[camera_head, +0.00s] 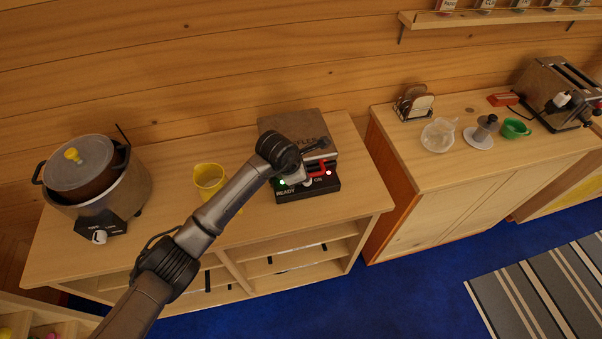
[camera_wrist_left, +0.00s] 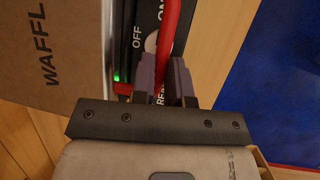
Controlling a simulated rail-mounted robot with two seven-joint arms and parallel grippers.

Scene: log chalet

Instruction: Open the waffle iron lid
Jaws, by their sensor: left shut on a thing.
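The waffle iron stands on the wooden counter, with a brown-grey lid (camera_head: 284,123) lying down over a black base (camera_head: 318,191). The lid also shows at the left of the left wrist view (camera_wrist_left: 45,45), with part of its lettering. A red handle (camera_head: 326,167) runs along the lid's front edge. My left gripper (camera_head: 306,180) is at the front of the iron. In the left wrist view its fingers (camera_wrist_left: 166,84) are shut on the red handle (camera_wrist_left: 167,35), one on each side. My arm hides part of the lid and base. My right gripper is not in view.
A yellow jug (camera_head: 209,177) stands left of the iron, close to my forearm. A lidded pot (camera_head: 90,180) is at the counter's left end. A second counter at right holds a toast rack (camera_head: 413,104), a glass dish, a green cup (camera_head: 515,129) and a toaster (camera_head: 555,88).

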